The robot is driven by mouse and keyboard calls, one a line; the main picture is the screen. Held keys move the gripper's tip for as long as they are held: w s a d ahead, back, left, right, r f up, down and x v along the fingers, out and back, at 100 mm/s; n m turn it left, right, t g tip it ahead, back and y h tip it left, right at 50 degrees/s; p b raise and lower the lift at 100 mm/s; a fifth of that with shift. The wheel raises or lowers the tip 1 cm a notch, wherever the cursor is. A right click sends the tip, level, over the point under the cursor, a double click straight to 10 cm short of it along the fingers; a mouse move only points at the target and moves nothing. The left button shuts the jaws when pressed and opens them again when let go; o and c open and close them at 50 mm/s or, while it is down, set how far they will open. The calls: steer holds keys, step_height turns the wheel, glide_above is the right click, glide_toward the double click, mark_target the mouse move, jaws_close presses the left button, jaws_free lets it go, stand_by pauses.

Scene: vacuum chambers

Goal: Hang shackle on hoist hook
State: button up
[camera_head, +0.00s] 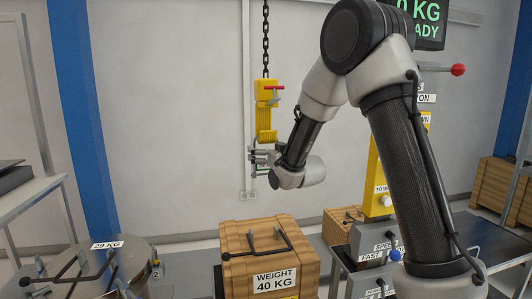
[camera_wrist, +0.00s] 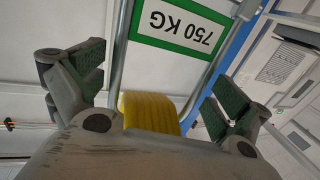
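A chain (camera_head: 266,40) hangs from above and carries a yellow hoist block (camera_head: 266,92). A grey piece with a red crossbar (camera_head: 273,88) sits at the block's right side; I cannot tell whether it is the shackle. A yellow ribbed part (camera_head: 265,124) hangs directly below the block. No hook shape shows clearly. My gripper (camera_head: 258,160) is just below this yellow part, fingers pointing left. In the wrist view my gripper (camera_wrist: 150,92) has its fingers spread wide. A yellow ribbed surface (camera_wrist: 150,112) shows between them, apart from both pads. I see no shackle held.
A green-bordered 750 KG plate (camera_wrist: 180,27) shows upside down beyond the fingers, among grey bars. Below stand a wooden 40 KG crate (camera_head: 270,262) and a round 29 KG lidded vessel (camera_head: 110,268). A yellow control post (camera_head: 378,185) stands to the right.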

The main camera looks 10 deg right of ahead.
steer(key=v, duration=1.2)
steer(key=s+d+f+g+h, duration=0.1)
steer(key=s+f+g, duration=0.15)
steer(key=f, duration=0.35)
steer(key=s+d+f+g+h, duration=0.1)
steer(key=f+g, duration=0.3)
steer(key=f, duration=0.3)
steer(key=s+d+f+g+h, duration=0.1)
steer(key=s+d+f+g, duration=0.2)
steer(key=s, duration=0.4)
steer(key=s+d+r+m+g, duration=0.1)
steer(key=s+d+r, duration=0.1)
steer(key=s+r, duration=0.3)
steer(key=s+d+r+m+g+h, duration=0.1)
steer(key=s+r, duration=0.3)
steer(key=s, duration=0.7)
steer(key=s+d+r+m+g, duration=0.1)
steer(key=s+d+r, duration=0.2)
steer(key=s+r, duration=0.2)
steer(key=s, duration=0.3)
steer(key=shift+d+r+h, duration=0.3)
steer(key=shift+d+r, duration=0.05)
steer(key=shift+d, duration=0.05)
steer(key=shift+g, duration=0.35)
